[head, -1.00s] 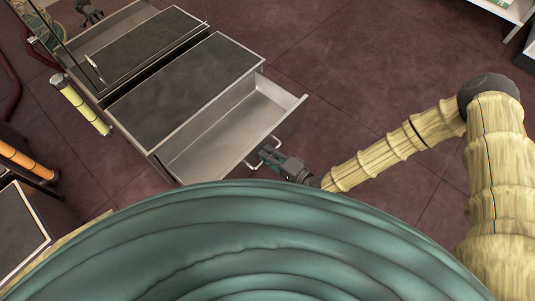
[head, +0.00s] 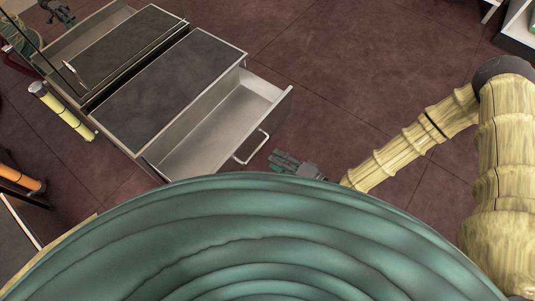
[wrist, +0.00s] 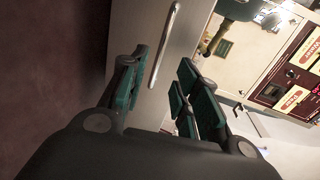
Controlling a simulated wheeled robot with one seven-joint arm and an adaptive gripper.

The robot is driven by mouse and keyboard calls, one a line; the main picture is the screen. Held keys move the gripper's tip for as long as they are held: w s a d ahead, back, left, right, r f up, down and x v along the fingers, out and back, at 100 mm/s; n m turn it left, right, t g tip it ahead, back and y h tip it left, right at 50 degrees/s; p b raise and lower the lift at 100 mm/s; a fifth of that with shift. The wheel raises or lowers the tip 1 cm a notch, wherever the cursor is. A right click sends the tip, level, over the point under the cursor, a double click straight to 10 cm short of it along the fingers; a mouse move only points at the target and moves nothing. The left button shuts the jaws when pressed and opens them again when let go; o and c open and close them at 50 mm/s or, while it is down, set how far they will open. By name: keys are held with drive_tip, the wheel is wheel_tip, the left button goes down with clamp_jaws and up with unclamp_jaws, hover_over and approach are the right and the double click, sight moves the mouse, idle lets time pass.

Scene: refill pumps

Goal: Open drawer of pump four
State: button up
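The pulled-out metal drawer (head: 222,120) extends from the dark-topped cabinet (head: 160,85) in the head view; its inside looks empty. No number shows there to tell which pump it belongs to. Its bar handle (head: 254,150) is on the front panel. My gripper (head: 279,161) is just to the right of the handle and apart from it. In the wrist view my gripper (wrist: 158,88) has its teal-padded fingers spread with nothing between the pads. The handle (wrist: 166,45) and the pale drawer front (wrist: 140,40) lie ahead of the fingers.
A second dark-topped unit (head: 125,45) stands behind the cabinet. A yellow cylinder (head: 62,112) is left of it, and an orange one (head: 18,178) is at the left edge. Floor (head: 340,80) right of the drawer is clear.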

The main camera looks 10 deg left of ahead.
drive_tip(key=shift+v, duration=1.35)
drive_tip(key=s+d+f+n+g+h, duration=0.35)
drive_tip(key=s+d+f+h, duration=0.25)
drive_tip(key=s+d+h, duration=0.3)
drive_tip(key=s+d+r+g+h+p, duration=0.1)
drive_tip(key=s+d+h, duration=0.25)
drive_tip(key=d, duration=0.55)
drive_tip(key=s+d+r+g+h, duration=0.15)
drive_tip(key=s+d, duration=0.25)
drive_tip(key=d, duration=0.4)
wheel_tip(320, 180, up, 38)
drive_tip(key=p, duration=3.8)
drive_tip(key=shift+n, duration=0.45)
drive_tip(key=shift+w+f, duration=0.1)
drive_tip(key=shift+w, duration=0.05)
